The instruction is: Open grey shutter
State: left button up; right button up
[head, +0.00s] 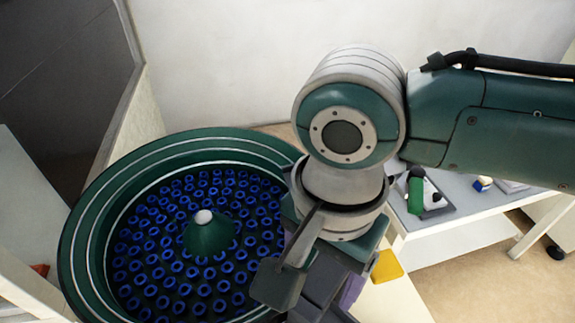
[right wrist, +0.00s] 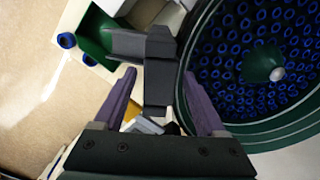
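The grey shutter (right wrist: 155,60), a dark grey angled piece, shows in the right wrist view beside the bowl, at the end of a green chute (right wrist: 92,45). My right gripper (right wrist: 158,75) is open, its two purple fingers apart with the shutter's lower part in the gap between them. Clear gaps show on both sides, and I cannot tell whether either finger touches it. In the head view my right wrist covers most of this area and the fingertips are hidden. My left gripper is in neither view.
A green bowl feeder (head: 85,225) full of blue rings stands close beside my right gripper. A yellow block (head: 387,266) lies right of my wrist. A white table (head: 465,195) with small items stands behind at right.

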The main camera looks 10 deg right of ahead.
grip_shut()
dwell(0.3)
dwell(0.4)
